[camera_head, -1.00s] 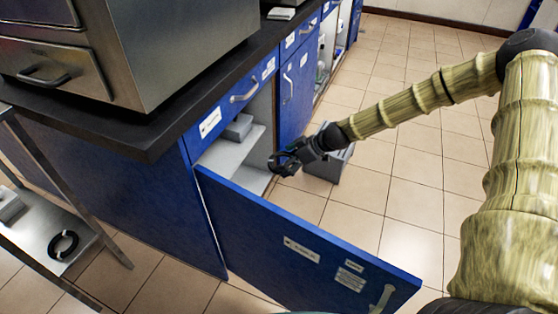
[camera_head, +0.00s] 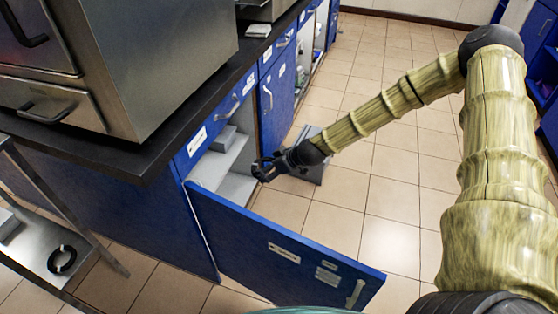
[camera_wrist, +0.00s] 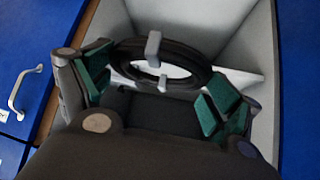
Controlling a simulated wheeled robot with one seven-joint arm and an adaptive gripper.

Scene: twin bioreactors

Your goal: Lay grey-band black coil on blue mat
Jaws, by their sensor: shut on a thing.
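In the wrist view a black coil (camera_wrist: 196,58) with a grey band (camera_wrist: 153,46) sits between the green pads of my gripper (camera_wrist: 158,88). My gripper is shut on this coil. In the head view my gripper (camera_head: 266,168) holds the dark ring in front of the open cabinet, above the open door's top edge. Which band it carries is too small to tell there. The blue mat is not visible in either view.
The open blue cabinet door (camera_head: 290,250) stands out into the room. Grey shelves (camera_head: 213,168) show inside the cabinet. A second black coil (camera_head: 62,260) lies on a steel trolley shelf (camera_head: 35,245) at lower left.

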